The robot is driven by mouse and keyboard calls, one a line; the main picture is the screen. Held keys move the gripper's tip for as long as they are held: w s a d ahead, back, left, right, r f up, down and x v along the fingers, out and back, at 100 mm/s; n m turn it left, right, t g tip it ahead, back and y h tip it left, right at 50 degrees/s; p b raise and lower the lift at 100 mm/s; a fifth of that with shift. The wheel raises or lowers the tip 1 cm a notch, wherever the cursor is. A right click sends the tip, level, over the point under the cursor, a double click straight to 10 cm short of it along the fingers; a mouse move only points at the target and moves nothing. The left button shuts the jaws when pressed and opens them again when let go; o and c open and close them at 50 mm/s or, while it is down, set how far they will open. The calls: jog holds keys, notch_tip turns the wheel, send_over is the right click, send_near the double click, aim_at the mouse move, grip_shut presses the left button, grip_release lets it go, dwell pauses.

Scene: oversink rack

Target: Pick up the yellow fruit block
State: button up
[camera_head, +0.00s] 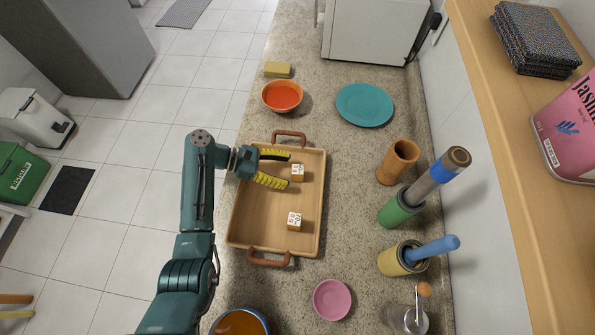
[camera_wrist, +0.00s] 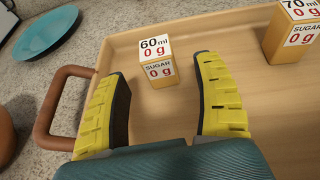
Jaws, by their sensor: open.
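Two small yellow-orange blocks with white printed labels stand in a wooden tray (camera_head: 257,225). The nearer block to my gripper (camera_head: 297,173), labelled "60 ml 0 g", also shows in the wrist view (camera_wrist: 159,72). The other block (camera_head: 294,221), labelled "70 ml 0 g", shows at the upper right of the wrist view (camera_wrist: 291,38). My gripper (camera_head: 287,170) has yellow-padded fingers, spread apart and empty, low over the tray. In the wrist view the "60 ml" block lies in line with the gap, at about the fingertips (camera_wrist: 162,68); I see no contact.
The tray has brown handles (camera_head: 268,259) and raised rims. Beyond it are an orange bowl (camera_head: 282,96), a plain yellow block (camera_head: 277,69) and a teal plate (camera_head: 364,105). Cylindrical holders (camera_head: 397,162) stand to the right; a pink dish (camera_head: 332,299) is in front.

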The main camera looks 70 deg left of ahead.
aim_at(298, 173)
jog(key=x, duration=0.4)
jog(key=shift+w, duration=0.15)
jog(key=shift+c, duration=0.3)
grip_shut()
